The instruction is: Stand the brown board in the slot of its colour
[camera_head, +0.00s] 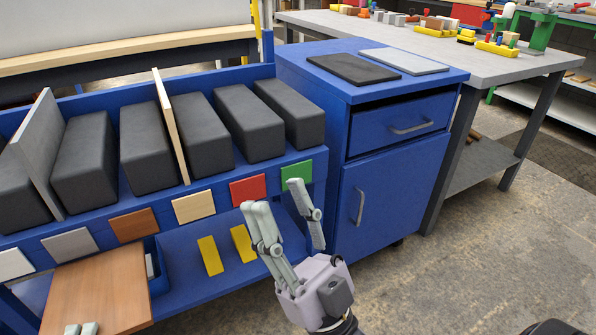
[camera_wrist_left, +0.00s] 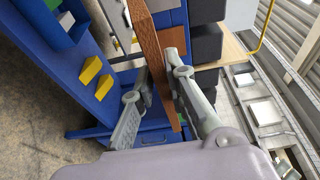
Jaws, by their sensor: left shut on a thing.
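The brown board (camera_head: 98,285) is in the lower left of the head view, in front of the rack and below its colour tags. My left gripper (camera_head: 81,329) shows only its fingertips at the board's lower edge. In the left wrist view the left gripper (camera_wrist_left: 160,95) is shut on the brown board (camera_wrist_left: 149,45), which runs between its fingers. The brown tag (camera_head: 134,225) is on the rack front, below a gap between two dark blocks; this gap looks empty. My right gripper (camera_head: 280,203) is open and empty in front of the red and green tags.
The blue rack (camera_head: 205,222) holds dark blocks. A grey board (camera_head: 40,150) and a cream board (camera_head: 171,125) stand between them. Yellow pieces (camera_head: 210,256) lie on the lower shelf. A blue cabinet (camera_head: 385,180) stands to the right, with open floor before it.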

